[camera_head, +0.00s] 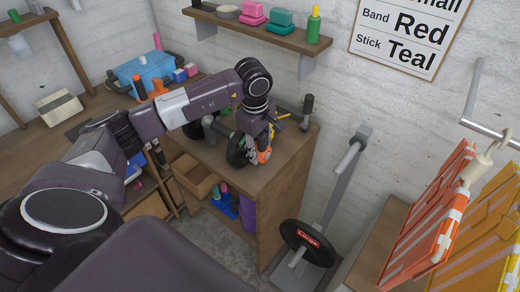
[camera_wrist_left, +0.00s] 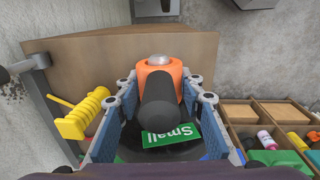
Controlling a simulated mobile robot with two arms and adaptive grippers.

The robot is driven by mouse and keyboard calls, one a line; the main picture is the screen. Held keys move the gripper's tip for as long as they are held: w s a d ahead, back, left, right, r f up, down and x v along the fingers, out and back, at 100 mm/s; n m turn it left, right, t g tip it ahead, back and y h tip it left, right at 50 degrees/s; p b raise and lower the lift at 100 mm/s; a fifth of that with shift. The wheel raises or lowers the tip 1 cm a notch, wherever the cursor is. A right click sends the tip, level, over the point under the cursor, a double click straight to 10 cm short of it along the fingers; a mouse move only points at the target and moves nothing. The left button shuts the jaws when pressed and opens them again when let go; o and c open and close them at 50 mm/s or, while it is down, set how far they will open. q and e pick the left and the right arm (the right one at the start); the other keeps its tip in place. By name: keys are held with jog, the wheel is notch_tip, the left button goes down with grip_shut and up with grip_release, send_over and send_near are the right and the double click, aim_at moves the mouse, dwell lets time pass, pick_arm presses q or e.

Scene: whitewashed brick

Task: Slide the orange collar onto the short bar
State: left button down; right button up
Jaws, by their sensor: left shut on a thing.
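My left gripper (camera_head: 262,152) is low over the right end of the wooden cabinet top. In the left wrist view its two fingers (camera_wrist_left: 160,90) stand on either side of the orange collar (camera_wrist_left: 160,72) and are shut on it. The collar, also in the head view (camera_head: 264,156), has a black handle (camera_wrist_left: 160,105) pointing toward the camera. A silver round end (camera_wrist_left: 159,60) shows at its far side; I cannot tell whether the bar runs through it. A black plate with a green "Small" label (camera_wrist_left: 171,136) lies behind the handle. The short bar is mostly hidden.
The cabinet top (camera_head: 292,146) has an upright black-tipped post (camera_head: 307,104). A stand with a "Large" plate (camera_head: 307,243) is to the right, before barriers (camera_head: 440,210).

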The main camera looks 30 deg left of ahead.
pick_arm(q)
jog(key=shift+a, duration=0.2)
jog(key=c, duration=1.2)
grip_release()
jog(key=r, duration=0.4)
jog(key=s+r, duration=0.1)
jog(key=r, duration=0.7)
jog(key=shift+s, duration=0.15)
